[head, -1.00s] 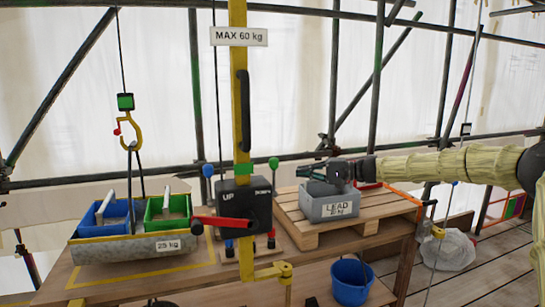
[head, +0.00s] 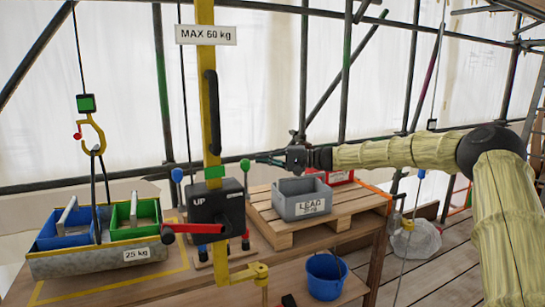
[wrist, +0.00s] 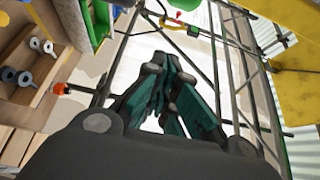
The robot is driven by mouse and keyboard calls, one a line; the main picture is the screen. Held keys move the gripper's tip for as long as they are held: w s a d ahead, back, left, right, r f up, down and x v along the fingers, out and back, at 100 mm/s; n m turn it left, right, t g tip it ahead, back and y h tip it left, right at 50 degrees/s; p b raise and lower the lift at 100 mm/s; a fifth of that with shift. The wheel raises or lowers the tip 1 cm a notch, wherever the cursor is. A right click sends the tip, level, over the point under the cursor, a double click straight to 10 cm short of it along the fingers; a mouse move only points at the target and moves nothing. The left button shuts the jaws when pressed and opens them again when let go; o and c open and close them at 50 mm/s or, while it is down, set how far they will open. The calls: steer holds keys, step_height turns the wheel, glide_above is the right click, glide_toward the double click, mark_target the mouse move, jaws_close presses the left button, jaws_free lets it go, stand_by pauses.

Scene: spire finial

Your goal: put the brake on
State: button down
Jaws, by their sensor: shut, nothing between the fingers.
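A black winch box (head: 232,212) marked UP is mounted on the yellow post (head: 207,110). A red lever (head: 192,228) sticks out to the left from its front. A blue-knobbed lever (head: 177,176) stands at its left and a green-knobbed lever (head: 245,166) at its right. No part is labelled as the brake. My gripper (head: 262,158) is shut and empty, pointing left, close to the green knob in the picture; I cannot tell whether they touch. Its dark green fingers also show in the wrist view (wrist: 170,85).
A grey LEAD box (head: 300,204) sits on a wooden pallet (head: 265,217) at right. A 25 kg tray (head: 85,264) with blue and green bins hangs from a yellow hook (head: 97,135) at left. A blue bucket (head: 325,278) is below. A MAX 60 kg sign (head: 206,34) is above.

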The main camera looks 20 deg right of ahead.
mark_target(246, 178)
steer(key=a+p, duration=0.1)
steer(key=s+a+p, duration=0.1)
steer(key=a, duration=0.3)
steer(key=shift+s+p, duration=0.3)
steer(key=shift+p, duration=0.1)
steer(key=shift+s+f+b, duration=0.1)
steer(key=shift+s+b, duration=0.15)
steer(key=shift+b, duration=0.65)
steer(key=shift+s+n+b, duration=0.15)
steer(key=shift+n+b, duration=0.25)
steer(key=shift+b, duration=0.2)
steer(key=shift+s+d+y+b, duration=0.15)
steer(key=shift+y+b, duration=0.15)
steer(key=shift+b, duration=0.3)
steer(key=s+f+n+g+y+b, duration=0.1)
steer(key=s+n+y+b, duration=0.4)
steer(key=b, duration=2.3)
steer(key=s+n, duration=0.3)
steer(key=n, duration=0.2)
steer(key=shift+s+f+n+g, duration=0.2)
steer(key=shift+f+n+g, duration=0.1)
steer(key=shift+g, duration=0.1)
